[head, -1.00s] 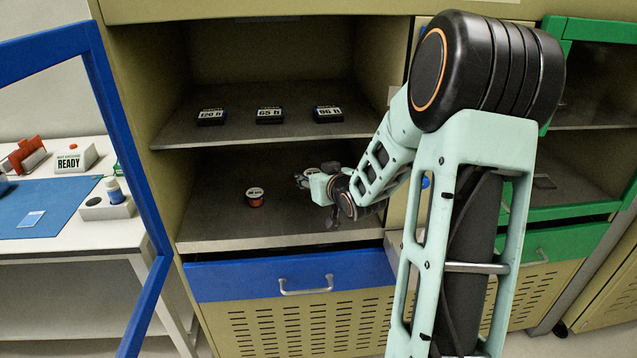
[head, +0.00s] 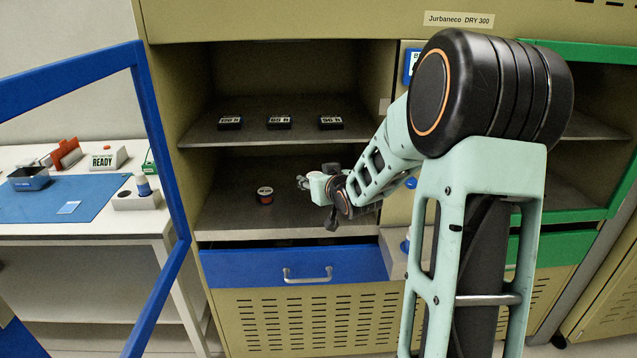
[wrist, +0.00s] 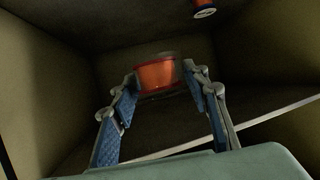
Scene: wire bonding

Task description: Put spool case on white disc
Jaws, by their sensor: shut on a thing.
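My gripper (wrist: 160,85) is shut on a spool case (wrist: 156,76), an orange-red drum with clear upper walls, held between the two blue-padded fingers. In the head view my gripper (head: 303,183) is in the lower bay of the cabinet, above the shelf near its right side; the held case is hard to make out there. A second red spool case with a dark, white-labelled top (head: 265,195) stands on the shelf left of my gripper. It also appears at the top of the wrist view (wrist: 203,8). I cannot make out a white disc in either view.
Several black labelled boxes (head: 278,122) sit on the upper shelf. The blue-framed door (head: 160,160) stands open at left. Beyond it, a white bench (head: 60,229) holds a blue mat (head: 100,192), a READY sign (head: 108,157) and a holder with a bottle (head: 140,202).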

